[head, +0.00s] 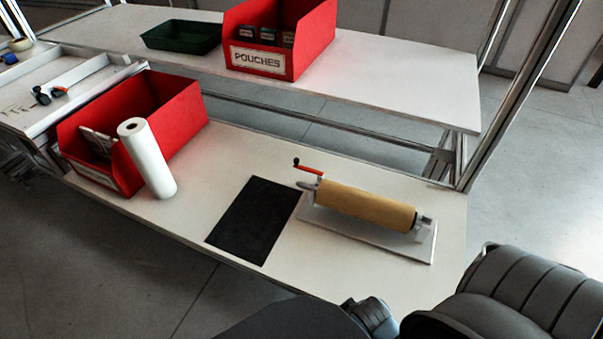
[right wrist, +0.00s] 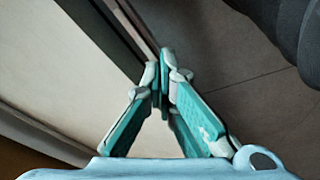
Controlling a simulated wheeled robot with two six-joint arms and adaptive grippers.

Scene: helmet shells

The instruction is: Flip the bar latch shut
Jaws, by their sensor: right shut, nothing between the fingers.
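A roll holder stands on the white table, with a brown paper roll (head: 365,205) lying across its white base plate (head: 420,247). At the roll's left end is a red bar lever (head: 309,169) with a black knob (head: 296,162); it sticks out up and to the left, away from the roll. My right gripper (right wrist: 166,68) is shut and empty in the right wrist view, beside the pale surface's edge with floor to its right. The lever does not show in that view. My left gripper is not in view.
A black mat (head: 254,218) lies left of the holder. A white roll (head: 147,160) stands tilted against a red bin (head: 160,115). A raised shelf (head: 400,85) behind carries a red pouches bin (head: 305,45) and a green tray (head: 180,37). The front right table area is clear.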

